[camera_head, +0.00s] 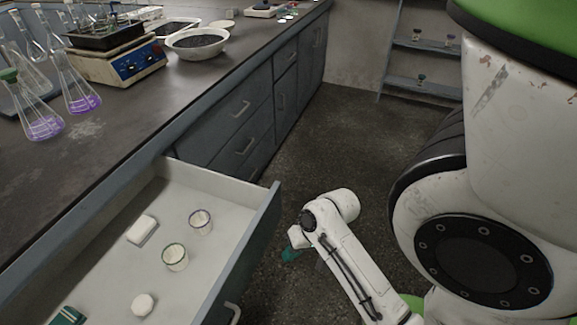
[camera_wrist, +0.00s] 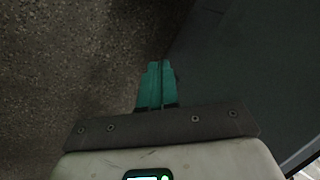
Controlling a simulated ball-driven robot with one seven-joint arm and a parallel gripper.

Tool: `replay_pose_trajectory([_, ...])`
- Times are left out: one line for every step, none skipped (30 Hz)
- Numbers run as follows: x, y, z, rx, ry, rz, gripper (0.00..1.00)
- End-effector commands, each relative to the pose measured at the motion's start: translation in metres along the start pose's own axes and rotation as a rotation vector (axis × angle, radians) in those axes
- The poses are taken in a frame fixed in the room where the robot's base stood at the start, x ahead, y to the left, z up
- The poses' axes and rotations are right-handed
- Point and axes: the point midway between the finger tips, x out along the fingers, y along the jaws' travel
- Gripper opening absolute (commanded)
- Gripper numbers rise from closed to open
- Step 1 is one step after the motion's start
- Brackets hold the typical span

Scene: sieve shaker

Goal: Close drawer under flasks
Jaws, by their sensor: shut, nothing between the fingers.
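The drawer (camera_head: 262,222) is pulled well out from the bench at the lower left in the head view, and its inside shows. Its handle (camera_head: 234,312) is on the front panel near the lower edge. Flasks with purple liquid (camera_head: 42,124) stand on the bench top above. My gripper (camera_head: 290,254) is outside the drawer, to the right of its front panel, with a gap in the picture. In the wrist view, its teal fingers (camera_wrist: 157,84) are together with nothing between them. A dark grey-blue panel (camera_wrist: 240,70) fills the right of that view, perhaps the drawer front.
Inside the drawer are two small cups (camera_head: 175,257), a white block (camera_head: 142,229), a round white piece (camera_head: 142,304) and a green item (camera_head: 66,317). Closed cabinets (camera_head: 240,115) continue along the bench. The floor (camera_head: 345,130) is open; shelves (camera_head: 425,65) stand behind.

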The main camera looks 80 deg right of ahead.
Motion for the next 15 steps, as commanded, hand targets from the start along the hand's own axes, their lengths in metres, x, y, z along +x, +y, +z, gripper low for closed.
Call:
replay_pose_trajectory([-0.029, -0.004, -0.008, 0.058, 0.025, -0.018, 0.00])
replay_pose_trajectory([-0.038, -0.004, -0.011, 0.088, 0.039, -0.029, 0.00])
replay_pose_trajectory([-0.050, -0.003, -0.015, 0.127, 0.056, -0.045, 0.00])
replay_pose_trajectory([-0.058, -0.003, -0.018, 0.157, 0.069, -0.057, 0.00])
replay_pose_trajectory([-0.067, -0.002, -0.021, 0.186, 0.082, -0.068, 0.00])
replay_pose_trajectory([-0.079, -0.002, -0.025, 0.223, 0.101, -0.085, 0.00])
replay_pose_trajectory([-0.088, -0.001, -0.028, 0.252, 0.116, -0.096, 0.00])
replay_pose_trajectory([-0.097, 0.000, -0.030, 0.280, 0.129, -0.108, 0.00])
replay_pose_trajectory([-0.109, 0.001, -0.034, 0.317, 0.147, -0.124, 0.00])
replay_pose_trajectory([-0.118, 0.002, -0.036, 0.344, 0.162, -0.135, 0.00])
replay_pose_trajectory([-0.128, 0.003, -0.039, 0.372, 0.177, -0.148, 0.00])
replay_pose_trajectory([-0.140, 0.004, -0.042, 0.408, 0.197, -0.164, 0.00])
replay_pose_trajectory([-0.149, 0.005, -0.044, 0.434, 0.211, -0.176, 0.00])
replay_pose_trajectory([-0.158, 0.006, -0.046, 0.460, 0.226, -0.187, 0.00])
replay_pose_trajectory([-0.169, 0.007, -0.048, 0.492, 0.244, -0.203, 0.00])
